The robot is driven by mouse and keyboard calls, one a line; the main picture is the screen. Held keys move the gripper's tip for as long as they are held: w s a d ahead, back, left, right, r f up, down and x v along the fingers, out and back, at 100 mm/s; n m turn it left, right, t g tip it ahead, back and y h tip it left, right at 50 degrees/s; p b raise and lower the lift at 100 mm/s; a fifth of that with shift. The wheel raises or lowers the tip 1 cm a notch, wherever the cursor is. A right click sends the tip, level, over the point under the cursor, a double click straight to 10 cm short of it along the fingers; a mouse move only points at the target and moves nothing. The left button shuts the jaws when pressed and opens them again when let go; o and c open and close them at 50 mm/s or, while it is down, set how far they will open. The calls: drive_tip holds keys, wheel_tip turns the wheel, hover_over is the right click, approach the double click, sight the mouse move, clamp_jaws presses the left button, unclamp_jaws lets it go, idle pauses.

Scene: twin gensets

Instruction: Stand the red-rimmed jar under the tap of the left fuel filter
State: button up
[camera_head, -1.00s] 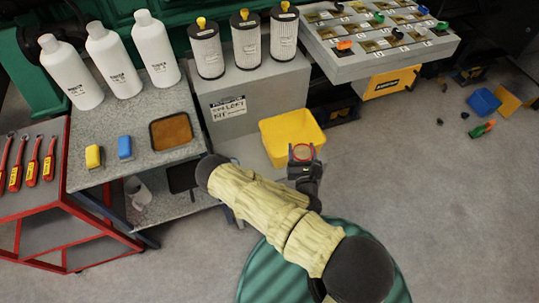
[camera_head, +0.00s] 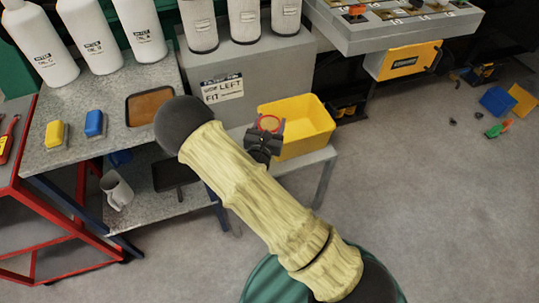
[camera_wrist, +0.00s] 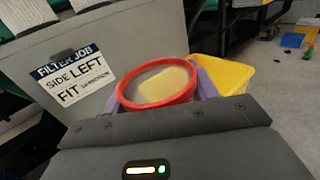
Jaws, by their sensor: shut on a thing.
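The red-rimmed jar (camera_wrist: 158,85) is between the fingers of my gripper, seen from above in the wrist view with something yellowish showing through its mouth. The jar's lower part is hidden by the gripper. No fuel filter tap can be made out in these frames. A sign on the cabinet (camera_head: 222,88) reads "FILTER JOB, SIDE LEFT, FIT"; its last line is too small to read.
A yellow bin (camera_head: 307,128) stands on a low grey bench right beside my gripper. White filters (camera_head: 244,20) stand on the cabinet. A grey workbench (camera_head: 70,150) at left holds white bottles, two brushes and a brown tray. The floor (camera_head: 430,210) at right is mostly clear.

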drive_tip(key=shift+m+h, duration=0.3)
drive_tip(key=shift+h, duration=0.2)
drive_tip(key=a+b, duration=0.1)
drive_tip(key=b, duration=0.2)
drive_tip(key=a+f+b, duration=0.1)
drive_tip(key=a+b, duration=0.1)
drive_tip(key=b, duration=0.2)
drive_tip(key=w+a+b, duration=0.1)
drive_tip(key=a+b, duration=0.1)
drive_tip(key=b, duration=0.1)
drive_tip(key=shift+f+b, duration=0.15)
drive_tip(key=shift+b, duration=0.25)
wheel_tip(320, 180, down, 14)
drive_tip(key=b, duration=0.4)
drive_tip(key=shift+r+b, duration=0.2)
drive_tip(key=shift+b, duration=0.1)
drive_tip(key=shift+f+b, duration=0.8)
drive_tip(key=shift+f, duration=1.4)
drive_tip(key=shift+f, duration=0.15)
